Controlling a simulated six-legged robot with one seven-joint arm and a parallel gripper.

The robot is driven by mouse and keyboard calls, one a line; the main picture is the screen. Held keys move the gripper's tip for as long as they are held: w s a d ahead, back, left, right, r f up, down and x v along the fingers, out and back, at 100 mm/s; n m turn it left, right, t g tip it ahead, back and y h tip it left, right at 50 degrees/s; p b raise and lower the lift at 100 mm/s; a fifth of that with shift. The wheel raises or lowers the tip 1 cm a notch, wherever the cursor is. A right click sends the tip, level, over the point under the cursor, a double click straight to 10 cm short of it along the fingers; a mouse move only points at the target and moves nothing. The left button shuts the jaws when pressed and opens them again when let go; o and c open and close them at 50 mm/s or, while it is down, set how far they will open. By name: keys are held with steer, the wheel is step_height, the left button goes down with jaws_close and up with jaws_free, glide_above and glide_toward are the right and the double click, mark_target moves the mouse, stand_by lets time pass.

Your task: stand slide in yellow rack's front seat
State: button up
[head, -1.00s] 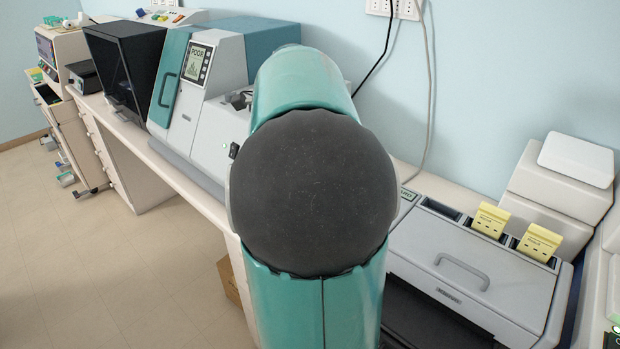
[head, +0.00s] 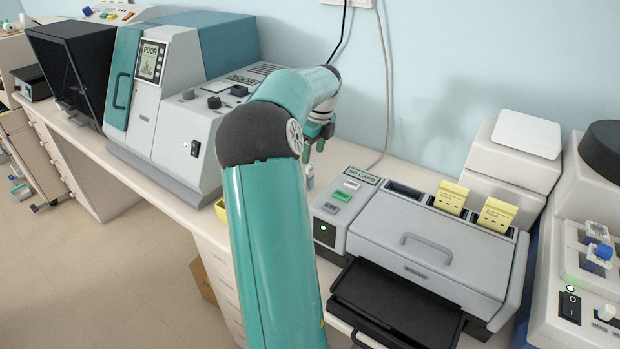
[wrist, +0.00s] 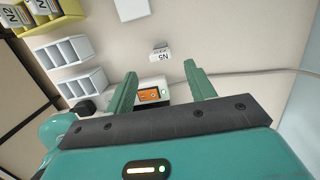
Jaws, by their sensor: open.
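In the wrist view, the yellow rack (wrist: 78,18) is cut off at the top left corner. It holds upright pieces with N2 labels. A small white piece labelled N5 (wrist: 161,55) is on the bench beyond my fingertips; I cannot tell if it is the slide. My gripper (wrist: 160,70) is open, with nothing between its fingers. In the head view, my gripper (head: 322,133) is over the bench, partly hidden by my arm. A small bit of yellow (head: 242,204) shows left of my arm, possibly the rack.
White racks (wrist: 62,52) stand below the yellow one in the wrist view. In the head view, a grey machine (head: 430,240) is on the right and a stainer-like machine (head: 180,110) on the left.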

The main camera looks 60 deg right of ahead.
mark_target(310, 177)
steer(key=f, duration=0.4)
steer(key=w+f, duration=0.1)
steer(key=f, duration=0.1)
steer(key=shift+w+d+f, duration=0.1)
steer(key=shift+d+f, duration=0.05)
steer(key=shift+f, duration=0.15)
steer(key=shift+c, duration=0.4)
steer(key=c, duration=1.1)
steer(key=shift+r, duration=0.2)
